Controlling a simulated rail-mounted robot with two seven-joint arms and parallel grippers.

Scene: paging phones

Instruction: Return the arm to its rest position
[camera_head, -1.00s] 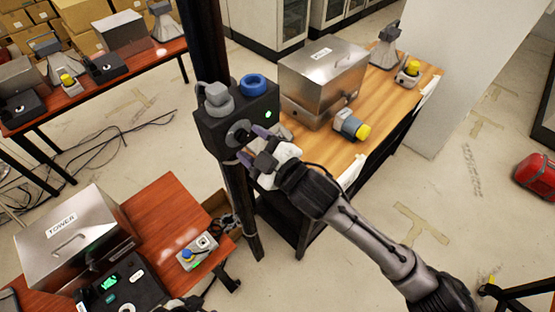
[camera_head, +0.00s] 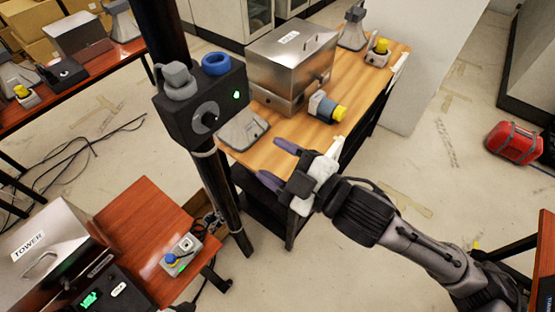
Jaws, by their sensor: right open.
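My right gripper (camera_head: 279,164) is in the middle of the view, its arm coming in from the lower right. Its two purple-tipped fingers are apart with nothing between them. It hangs in front of the wooden table (camera_head: 285,132), to the right of and apart from the black control box (camera_head: 205,105) on the dark post. The box has a round dial, a lit green light, a grey handset-like part and a blue ring on top. My left gripper does not show.
The wooden table bears a metal case (camera_head: 291,62), a grey and yellow device (camera_head: 326,108) and a grey horn (camera_head: 352,28). A red desk (camera_head: 150,225) with a metal TOWER case (camera_head: 45,252) is at lower left. A red bag (camera_head: 514,144) lies on the floor at right.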

